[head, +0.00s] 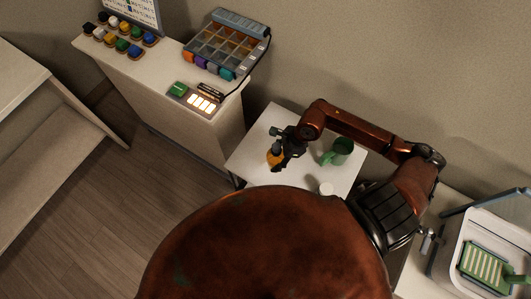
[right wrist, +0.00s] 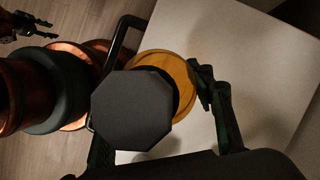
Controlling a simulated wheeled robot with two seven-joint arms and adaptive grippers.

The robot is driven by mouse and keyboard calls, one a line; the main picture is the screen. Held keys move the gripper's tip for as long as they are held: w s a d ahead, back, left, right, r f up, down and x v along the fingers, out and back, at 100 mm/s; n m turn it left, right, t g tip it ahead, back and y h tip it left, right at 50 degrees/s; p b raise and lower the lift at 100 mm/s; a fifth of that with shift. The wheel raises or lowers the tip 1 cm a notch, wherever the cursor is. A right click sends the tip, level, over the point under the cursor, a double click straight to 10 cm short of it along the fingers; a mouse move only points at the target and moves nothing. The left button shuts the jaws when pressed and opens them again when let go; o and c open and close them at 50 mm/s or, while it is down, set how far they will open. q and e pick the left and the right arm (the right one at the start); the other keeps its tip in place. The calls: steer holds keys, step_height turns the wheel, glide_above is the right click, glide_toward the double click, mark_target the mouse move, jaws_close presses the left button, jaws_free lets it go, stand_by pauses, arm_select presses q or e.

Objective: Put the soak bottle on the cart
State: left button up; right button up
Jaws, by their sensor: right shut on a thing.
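An amber bottle (head: 274,157), which I take for the soak bottle, is held in my right gripper (head: 285,152) over the left part of a small white-topped stand (head: 258,134). In the right wrist view its dark eight-sided top (right wrist: 132,110) and amber body (right wrist: 168,66) show between the fingers. I cannot tell whether its base touches the white top. No label shows that this stand is the cart. My left gripper (right wrist: 28,25) shows small at the upper left of the right wrist view, its fingers apart and empty. It is not visible in the head view.
A green mug (head: 337,152) and a small white round thing (head: 326,188) stand on the white top, right of the bottle. A higher cabinet with a compartment organizer (head: 222,46) stands up-left. A white bin (head: 480,250) is at the lower right. Floor is clear at left.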

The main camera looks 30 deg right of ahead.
steer(key=w+f, duration=0.2)
steer(key=w+a+f, duration=0.1)
steer(key=w+f, duration=0.4)
steer(key=w, duration=0.1)
steer(key=shift+w+a+f+b, duration=0.15)
steer(key=shift+a+f+b, duration=0.05)
steer(key=shift+b, duration=0.1)
steer(key=shift+f, duration=1.5)
steer(key=shift+f, duration=0.2)
steer(key=o, duration=1.4)
steer(key=shift+c, duration=0.2)
steer(key=shift+r, duration=0.2)
